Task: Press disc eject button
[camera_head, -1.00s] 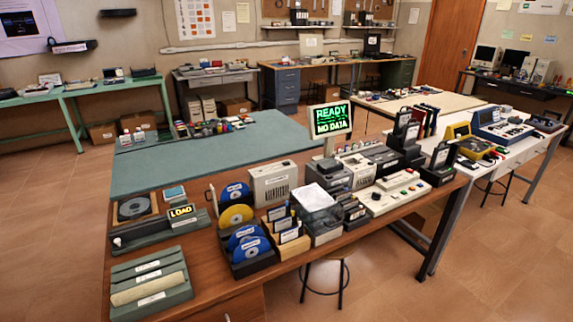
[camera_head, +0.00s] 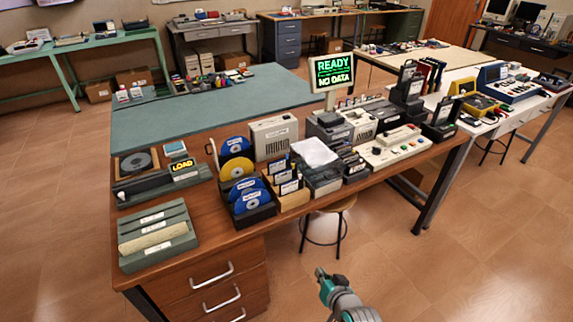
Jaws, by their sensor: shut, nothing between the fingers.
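My gripper (camera_head: 323,276) shows at the bottom centre, at the end of my grey and teal arm. It is shut and empty, over the floor in front of the wooden desk (camera_head: 205,235). No button is near it in the picture. A light control box (camera_head: 392,149) with small red and green spots lies on the right part of the desk. Grey disc-drive-like boxes (camera_head: 330,130) stand left of it. A monitor (camera_head: 332,73) behind them reads "READY" and "NO DATA". I cannot tell which spot is the disc eject button; labels are too small to read.
Racks hold blue and yellow discs (camera_head: 239,167) at the desk's middle. A small "LOAD" sign (camera_head: 184,167) and a grey-green tray (camera_head: 157,234) are at the left. A stool (camera_head: 329,215) stands under the desk's front edge. The floor at the front right is clear.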

